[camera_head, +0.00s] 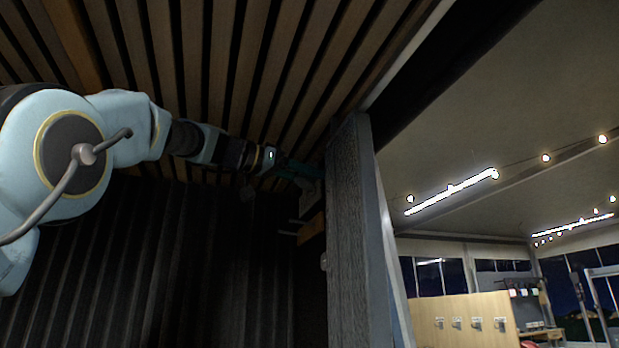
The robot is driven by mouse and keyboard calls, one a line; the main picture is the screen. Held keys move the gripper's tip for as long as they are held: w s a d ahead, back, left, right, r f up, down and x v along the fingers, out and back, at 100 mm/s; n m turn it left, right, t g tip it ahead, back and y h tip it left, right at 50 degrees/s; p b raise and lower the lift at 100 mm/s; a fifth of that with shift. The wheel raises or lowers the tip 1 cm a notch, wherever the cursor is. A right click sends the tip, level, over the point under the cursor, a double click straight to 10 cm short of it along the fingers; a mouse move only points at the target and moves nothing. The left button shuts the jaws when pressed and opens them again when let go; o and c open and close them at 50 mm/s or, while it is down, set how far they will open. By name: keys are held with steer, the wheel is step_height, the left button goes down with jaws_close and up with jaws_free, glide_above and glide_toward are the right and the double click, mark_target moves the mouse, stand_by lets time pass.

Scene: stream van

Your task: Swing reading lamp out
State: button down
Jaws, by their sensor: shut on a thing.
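My arm reaches from the left across to the dark inner corner of the van, just under the slatted ceiling. My gripper (298,170), with teal fingers, is at the corner beside the grey upright panel. It is shut on a small greyish part (309,192), which looks to be the reading lamp. The lamp is small and dim here. Its arm and mount are not clear, and its angle cannot be told.
The slatted wooden ceiling (230,60) runs close above my arm. The grey upright panel (352,230) stands just right of the gripper. A small wooden ledge (311,229) is below it. Dark ribbed curtain-like cloth (150,260) hangs behind. A lit room opens at right.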

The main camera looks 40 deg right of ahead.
steer(key=shift+y, duration=0.5)
steer(key=shift+c, duration=1.1)
jaws_free()
steer(key=shift+a, duration=0.1)
steer(key=b+v, duration=0.1)
steer(key=v, duration=0.6)
steer(key=shift+a, duration=0.2)
steer(key=shift+r, duration=0.15)
steer(key=shift+c, duration=0.2)
